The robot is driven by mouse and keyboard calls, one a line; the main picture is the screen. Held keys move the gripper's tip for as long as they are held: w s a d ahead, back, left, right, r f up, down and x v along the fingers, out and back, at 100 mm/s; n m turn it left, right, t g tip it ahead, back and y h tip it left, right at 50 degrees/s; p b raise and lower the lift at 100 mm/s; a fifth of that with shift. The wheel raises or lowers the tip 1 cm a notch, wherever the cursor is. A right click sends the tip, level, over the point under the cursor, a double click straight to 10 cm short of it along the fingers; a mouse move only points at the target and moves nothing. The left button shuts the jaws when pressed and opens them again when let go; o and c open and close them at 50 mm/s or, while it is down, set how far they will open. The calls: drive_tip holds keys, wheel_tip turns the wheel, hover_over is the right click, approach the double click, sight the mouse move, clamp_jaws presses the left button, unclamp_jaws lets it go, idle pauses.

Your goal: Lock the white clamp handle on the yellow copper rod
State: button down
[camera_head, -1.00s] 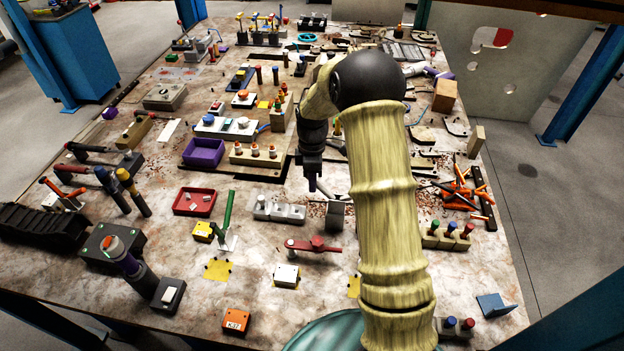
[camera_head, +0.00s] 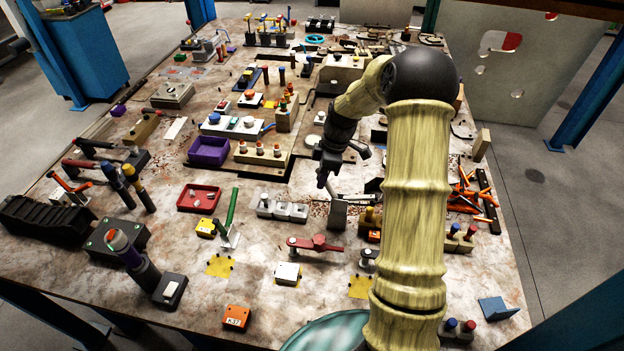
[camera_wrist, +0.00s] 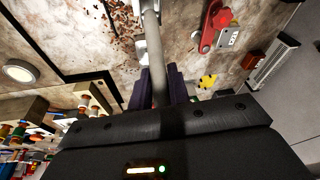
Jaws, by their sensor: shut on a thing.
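My gripper (camera_head: 326,182) is over the middle of the table, pointing down. In the wrist view, its dark purple fingers (camera_wrist: 161,88) are shut on a pale grey-white bar, which I take to be the clamp handle (camera_wrist: 152,38). The bar runs from the top edge of that view down between the fingers. In the head view, a grey clamp block (camera_head: 338,214) stands just below and right of my fingertips. The held part of the handle is small and partly hidden there. I cannot make out a yellow copper rod at the clamp, nor whether the clamp is locked.
A red lever (camera_head: 318,244) lies in front of the clamp, and a grey slotted block (camera_head: 282,209) stands to its left. A green-handled clamp (camera_head: 230,215) and a red tray (camera_head: 199,198) are farther left. A purple bin (camera_head: 208,151) is behind them.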

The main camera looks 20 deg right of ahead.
sight(329, 183)
drive_tip(key=shift+s+d+r+t+y+b, duration=0.15)
drive_tip(key=shift+s+d+t+y+b, duration=0.1)
drive_tip(key=shift+d+t+y+b, duration=0.25)
drive_tip(key=shift+s+d+r+t+y+b, duration=0.15)
drive_tip(key=shift+s+d+t+y+b, duration=0.1)
drive_tip(key=shift+d+y, duration=0.45)
drive_tip(key=shift+s+d+r+t+y+b, duration=0.1)
drive_tip(key=shift+s+d+t+y+b, duration=0.25)
drive_tip(key=shift+d+y+b, duration=0.35)
drive_tip(key=shift+s+d+r+t+y+b, duration=0.1)
drive_tip(key=shift+s+d+t+y+b, duration=0.25)
drive_tip(key=shift+y, duration=0.55)
drive_tip(key=shift+w, duration=0.15)
drive_tip(key=c, duration=1.7)
unclamp_jaws()
drive_tip(key=shift+w, duration=0.1)
drive_tip(key=o, duration=0.4)
drive_tip(key=shift+w+a+f, duration=0.1)
drive_tip(key=shift+a, duration=0.05)
drive_tip(key=shift+c, duration=0.2)
drive_tip(key=shift+d, duration=0.2)
